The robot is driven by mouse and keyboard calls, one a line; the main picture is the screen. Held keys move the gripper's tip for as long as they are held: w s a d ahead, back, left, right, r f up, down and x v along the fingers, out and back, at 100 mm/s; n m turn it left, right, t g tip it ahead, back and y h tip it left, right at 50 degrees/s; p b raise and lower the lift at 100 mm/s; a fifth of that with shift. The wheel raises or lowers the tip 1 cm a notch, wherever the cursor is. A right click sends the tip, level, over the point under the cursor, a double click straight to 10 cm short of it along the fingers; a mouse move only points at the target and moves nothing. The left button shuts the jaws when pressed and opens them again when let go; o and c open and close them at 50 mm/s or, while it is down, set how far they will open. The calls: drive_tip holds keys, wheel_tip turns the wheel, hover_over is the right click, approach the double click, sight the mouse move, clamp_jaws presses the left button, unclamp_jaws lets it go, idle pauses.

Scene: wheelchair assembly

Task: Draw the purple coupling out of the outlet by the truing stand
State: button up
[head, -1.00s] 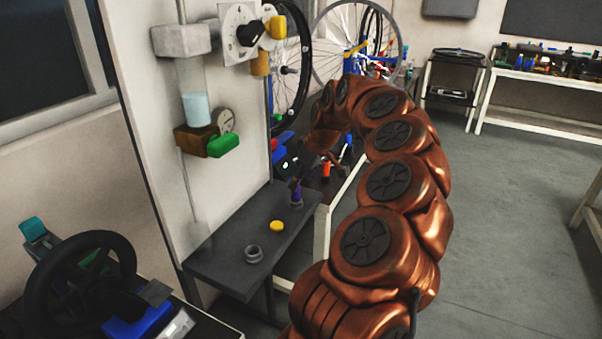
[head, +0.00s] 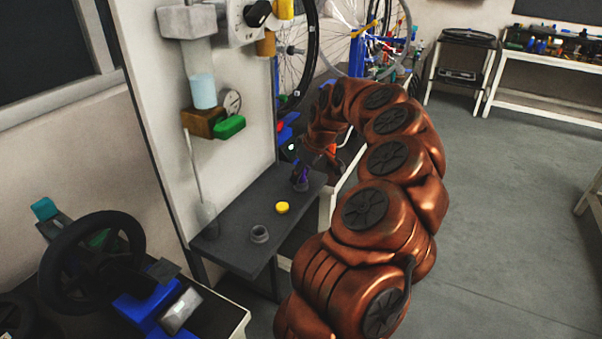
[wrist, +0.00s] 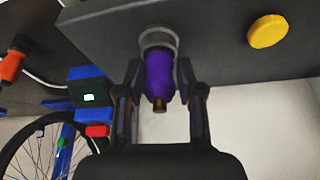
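The purple coupling (wrist: 160,76) sits with one end in a grey ring-shaped outlet (wrist: 158,38) on the dark shelf; a brass-coloured tip shows at its free end. In the head view, the coupling (head: 301,175) is at the shelf's far right end, partly covered by my gripper (head: 308,165). In the wrist view, the fingers of my gripper (wrist: 160,82) stand on either side of the coupling, very close to it. Whether both fingers press on it I cannot tell.
On the same shelf (head: 235,225) are a yellow cap (head: 282,208) and an empty grey ring (head: 260,234). A wall panel with a green block (head: 229,127) rises behind. A bicycle wheel (wrist: 40,150) and an orange-handled tool (wrist: 12,65) lie left in the wrist view.

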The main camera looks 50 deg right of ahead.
clamp_jaws()
drive_tip(key=shift+r, duration=0.2)
drive_tip(key=shift+r+p, duration=0.35)
drive_tip(key=shift+r, duration=0.95)
drive_tip(key=shift+r, duration=0.1)
drive_tip(key=shift+r+p, duration=0.7)
drive_tip(key=shift+r, duration=1.75)
